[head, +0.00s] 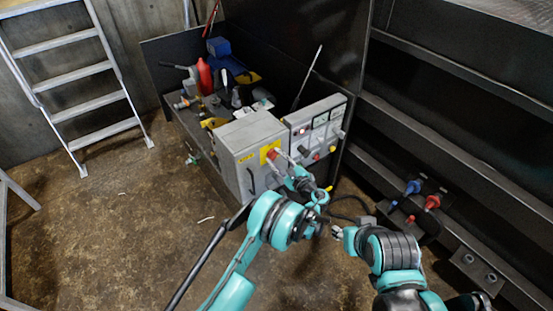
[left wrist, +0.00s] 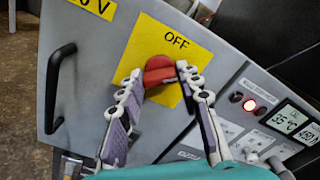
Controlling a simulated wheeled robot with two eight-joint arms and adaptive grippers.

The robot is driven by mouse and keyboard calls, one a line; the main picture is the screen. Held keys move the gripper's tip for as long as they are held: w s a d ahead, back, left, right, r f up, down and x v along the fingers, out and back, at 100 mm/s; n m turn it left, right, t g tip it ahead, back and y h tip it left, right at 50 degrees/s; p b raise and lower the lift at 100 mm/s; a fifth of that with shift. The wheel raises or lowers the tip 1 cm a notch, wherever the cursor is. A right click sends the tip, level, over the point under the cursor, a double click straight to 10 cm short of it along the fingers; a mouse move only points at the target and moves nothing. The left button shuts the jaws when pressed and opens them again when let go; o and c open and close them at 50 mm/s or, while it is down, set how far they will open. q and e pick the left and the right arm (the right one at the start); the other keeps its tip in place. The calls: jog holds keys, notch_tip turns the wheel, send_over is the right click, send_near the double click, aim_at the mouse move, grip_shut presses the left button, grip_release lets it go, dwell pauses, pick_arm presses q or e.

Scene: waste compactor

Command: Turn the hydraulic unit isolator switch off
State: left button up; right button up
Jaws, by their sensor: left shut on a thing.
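The isolator switch is a red rotary knob (left wrist: 158,70) on a yellow plate (left wrist: 198,62) on the front of a grey cabinet (head: 252,135). "OFF" is printed on the plate above the knob. In the left wrist view, my left gripper (left wrist: 160,76) has its fingers on either side of the knob and is shut on it. The head view shows the left gripper (head: 280,162) at the yellow plate, partly covering the knob (head: 272,153). My right gripper (head: 337,232) is low in front of the cabinet, away from the switch; its jaw opening is unclear.
A black handle (left wrist: 55,88) stands out on the cabinet door left of the switch. Tools clutter the bench behind. A ladder (head: 75,75) stands at left; floor there is mostly clear.

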pick_arm(q)
jog(key=n, duration=0.5)
jog(key=shift+n, duration=2.4)
jog(key=o, duration=1.2)
jog(key=shift+c, duration=0.2)
jog(key=v, duration=0.7)
jog(key=shift+s+d, duration=0.2)
jog(key=shift+s, duration=0.05)
